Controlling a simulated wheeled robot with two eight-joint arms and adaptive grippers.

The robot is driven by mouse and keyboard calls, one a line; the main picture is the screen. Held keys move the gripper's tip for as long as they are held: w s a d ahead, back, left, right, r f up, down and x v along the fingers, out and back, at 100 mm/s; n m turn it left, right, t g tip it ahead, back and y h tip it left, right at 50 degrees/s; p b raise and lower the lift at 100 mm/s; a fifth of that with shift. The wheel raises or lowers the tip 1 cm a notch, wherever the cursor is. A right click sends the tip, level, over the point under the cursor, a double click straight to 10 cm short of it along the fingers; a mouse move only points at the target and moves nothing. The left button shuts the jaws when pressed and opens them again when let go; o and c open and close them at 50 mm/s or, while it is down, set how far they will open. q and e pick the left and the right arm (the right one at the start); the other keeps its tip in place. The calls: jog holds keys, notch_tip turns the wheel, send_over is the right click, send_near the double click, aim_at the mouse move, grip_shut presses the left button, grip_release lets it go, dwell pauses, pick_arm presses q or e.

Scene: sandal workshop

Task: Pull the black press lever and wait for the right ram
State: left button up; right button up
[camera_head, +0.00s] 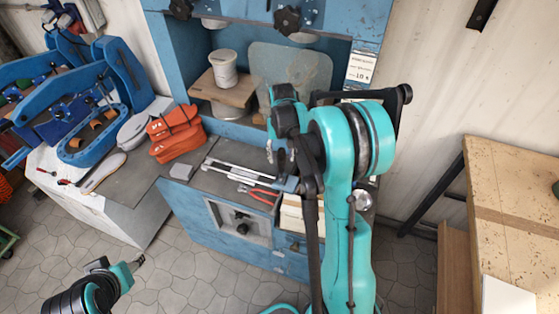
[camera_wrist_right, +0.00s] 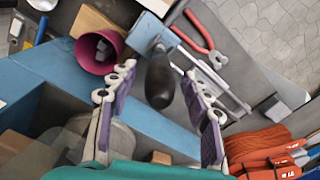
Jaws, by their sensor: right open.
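In the right wrist view the black lever handle (camera_wrist_right: 160,82) points toward the camera, between the two fingers of my right gripper (camera_wrist_right: 158,76). The fingers are spread, with a visible gap on each side of the handle. In the head view my right gripper (camera_head: 277,150) is before the blue press (camera_head: 170,60), and my arm hides the handle there. The right ram (camera_head: 303,38) shows as a pale disc under a black knob, above a clear guard. My left gripper (camera_head: 138,261) is low at the left, away from the press; its fingers are too small to judge.
Red pliers (camera_wrist_right: 200,35) and a magenta cup (camera_wrist_right: 98,52) are close to the lever. Orange sandals (camera_head: 175,135) lie left on the bench. A wooden table (camera_head: 515,190) stands right.

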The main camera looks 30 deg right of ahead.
aim_at(281, 164)
notch_tip(281, 164, down, 5)
jog(key=shift+f+b, duration=0.1)
jog(key=shift+b, duration=0.25)
jog(key=shift+c, duration=0.4)
grip_shut()
